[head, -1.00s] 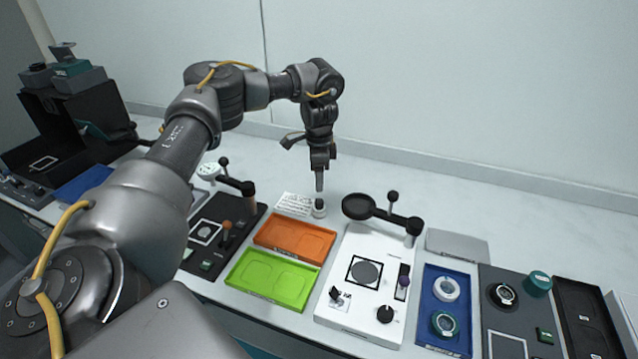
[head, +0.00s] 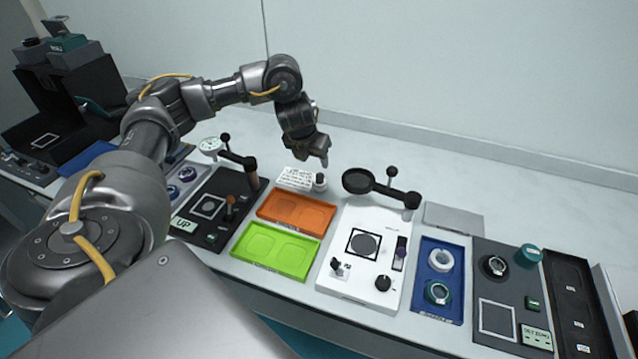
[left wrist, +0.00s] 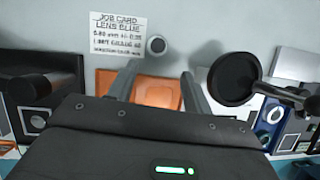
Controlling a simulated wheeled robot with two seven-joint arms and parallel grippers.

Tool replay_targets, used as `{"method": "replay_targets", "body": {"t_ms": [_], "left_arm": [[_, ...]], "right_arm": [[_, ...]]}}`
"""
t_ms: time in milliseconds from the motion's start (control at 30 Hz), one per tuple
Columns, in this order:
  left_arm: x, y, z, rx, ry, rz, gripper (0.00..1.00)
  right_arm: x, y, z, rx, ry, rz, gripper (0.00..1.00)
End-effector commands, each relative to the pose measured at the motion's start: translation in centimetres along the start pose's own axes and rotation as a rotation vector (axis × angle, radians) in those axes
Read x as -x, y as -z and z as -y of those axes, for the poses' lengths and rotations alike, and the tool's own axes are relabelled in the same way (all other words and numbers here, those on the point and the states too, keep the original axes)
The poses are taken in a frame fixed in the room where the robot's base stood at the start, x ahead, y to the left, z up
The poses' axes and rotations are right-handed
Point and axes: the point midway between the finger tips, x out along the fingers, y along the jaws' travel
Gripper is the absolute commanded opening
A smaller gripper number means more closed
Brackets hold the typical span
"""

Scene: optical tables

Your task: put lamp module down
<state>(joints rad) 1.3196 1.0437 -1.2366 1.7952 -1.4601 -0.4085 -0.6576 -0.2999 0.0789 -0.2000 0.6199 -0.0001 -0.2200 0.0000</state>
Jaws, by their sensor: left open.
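The lamp module, apparently the small pale cylinder with a dark top (head: 319,182), stands upright on the table behind the orange tray. It also shows from above in the left wrist view (left wrist: 157,45), beside the job card. My left gripper (head: 324,162) is above and slightly behind it, apart from it. In the left wrist view the two fingers of my left gripper (left wrist: 160,85) are spread with nothing between them. My right gripper is in no view.
The job card (head: 296,178) lies left of the cylinder. In front are an orange tray (head: 297,212) and a green tray (head: 275,252), both empty. A white device (head: 345,278) with a black round arm (head: 358,181) stands to the right. The table behind is clear.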

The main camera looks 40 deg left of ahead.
Motion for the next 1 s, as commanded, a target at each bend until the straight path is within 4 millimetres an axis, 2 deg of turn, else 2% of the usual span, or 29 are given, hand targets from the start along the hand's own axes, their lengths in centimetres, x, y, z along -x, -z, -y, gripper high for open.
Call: {"method": "replay_targets", "body": {"t_ms": [200,500,800,1000], "left_arm": [[-0.3,0.1,0.0,-0.046,-0.001,-0.001,0.50],[-4.8,0.2,0.1,-0.042,0.001,-0.003,0.50],[-5.9,0.1,0.0,-0.042,0.000,-0.003,0.50],[-8.6,0.1,-0.4,-0.040,0.000,-0.007,0.50]], "right_arm": [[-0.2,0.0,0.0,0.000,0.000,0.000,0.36],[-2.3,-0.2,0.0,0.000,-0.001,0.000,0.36],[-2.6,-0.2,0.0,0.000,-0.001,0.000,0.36],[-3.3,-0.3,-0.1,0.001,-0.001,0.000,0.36]]}}
